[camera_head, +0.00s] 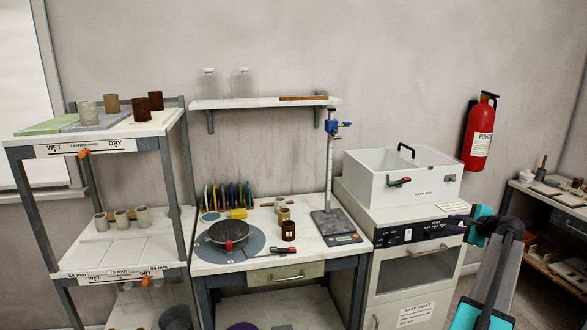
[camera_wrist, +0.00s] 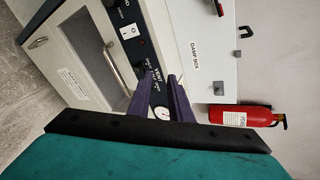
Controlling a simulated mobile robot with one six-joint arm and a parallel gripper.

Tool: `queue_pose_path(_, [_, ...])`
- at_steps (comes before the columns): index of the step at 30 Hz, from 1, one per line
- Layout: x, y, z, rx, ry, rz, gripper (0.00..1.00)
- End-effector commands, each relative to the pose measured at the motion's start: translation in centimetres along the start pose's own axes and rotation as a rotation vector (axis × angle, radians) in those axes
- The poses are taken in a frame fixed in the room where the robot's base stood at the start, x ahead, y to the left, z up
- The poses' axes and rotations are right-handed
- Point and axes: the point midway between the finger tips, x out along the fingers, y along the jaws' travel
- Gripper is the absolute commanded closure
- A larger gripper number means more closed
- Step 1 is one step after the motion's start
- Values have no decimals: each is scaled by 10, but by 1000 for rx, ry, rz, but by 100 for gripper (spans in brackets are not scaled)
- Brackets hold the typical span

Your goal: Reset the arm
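My arm comes in from the lower right of the head view, with teal and grey links. My gripper (camera_head: 458,220) has dark purple fingers and is in front of the control panel of the white cabinet (camera_head: 385,270). In the wrist view my gripper (camera_wrist: 159,80) shows two purple fingers standing apart, with a gap between them and nothing held. A round gauge (camera_wrist: 162,112) on the panel shows through the gap. I cannot tell whether the fingertips touch the panel.
A white damp box (camera_head: 405,178) sits on the cabinet. A worktable with a round wheel (camera_head: 230,257), cups and a blue-topped stand (camera_head: 330,175) is left of it. A shelf rack (camera_head: 100,235) is far left. A red extinguisher (camera_head: 479,130) hangs on the wall.

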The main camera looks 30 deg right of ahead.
Motion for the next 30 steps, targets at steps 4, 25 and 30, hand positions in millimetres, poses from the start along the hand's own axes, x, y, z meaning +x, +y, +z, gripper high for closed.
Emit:
queue_pose_path(4, [41, 56, 38, -67, -35, 90, 82])
queue_pose_path(25, [145, 339, 214, -451, -245, 511, 82])
queue_pose_path(30, [147, 414, 253, -563, -311, 616, 82])
